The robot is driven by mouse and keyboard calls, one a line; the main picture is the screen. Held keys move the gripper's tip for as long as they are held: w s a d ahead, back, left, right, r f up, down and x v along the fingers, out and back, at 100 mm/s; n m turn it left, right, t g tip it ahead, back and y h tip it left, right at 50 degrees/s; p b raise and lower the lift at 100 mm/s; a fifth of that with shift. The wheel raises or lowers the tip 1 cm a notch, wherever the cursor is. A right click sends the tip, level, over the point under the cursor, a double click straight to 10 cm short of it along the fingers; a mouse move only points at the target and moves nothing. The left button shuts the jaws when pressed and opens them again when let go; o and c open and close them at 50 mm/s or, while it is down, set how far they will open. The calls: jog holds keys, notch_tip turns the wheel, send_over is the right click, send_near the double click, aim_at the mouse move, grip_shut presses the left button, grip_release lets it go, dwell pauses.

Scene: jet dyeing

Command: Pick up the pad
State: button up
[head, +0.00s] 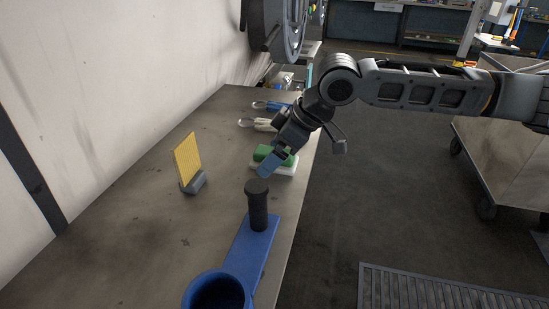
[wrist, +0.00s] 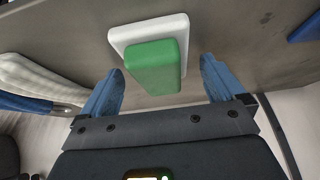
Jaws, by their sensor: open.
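The pad is a small block with a green part (wrist: 152,68) and a white part (wrist: 149,28). In the head view the pad (head: 286,166) lies on the table near its right edge, partly hidden by my gripper. My gripper (head: 270,164) is open, with blue fingers, and is tilted down at the pad. In the wrist view its two fingers (wrist: 162,66) stand left and right of the green part, with a visible gap on each side. Nothing is held. I cannot tell the exact height of the fingertips over the table.
A black post (head: 257,208) stands on a blue base (head: 249,250) in front of the pad, with a blue cup (head: 217,291) nearer. A yellow ribbed panel (head: 187,157) stands left. Tools with pale (head: 262,125) and blue handles lie behind.

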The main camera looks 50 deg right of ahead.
aim_at(267, 148)
jog(key=c, duration=1.3)
jog(key=shift+o, duration=0.2)
jog(key=shift+r, duration=0.5)
jog(key=r, duration=0.2)
jog(key=d+r, duration=0.1)
jog(key=shift+s+r, duration=0.35)
jog(key=s+d+r, duration=0.6)
jog(key=s+d, duration=0.1)
jog(key=shift+d+r+b, duration=0.2)
jog(key=shift+d+b, duration=0.1)
jog(key=shift+d, duration=0.1)
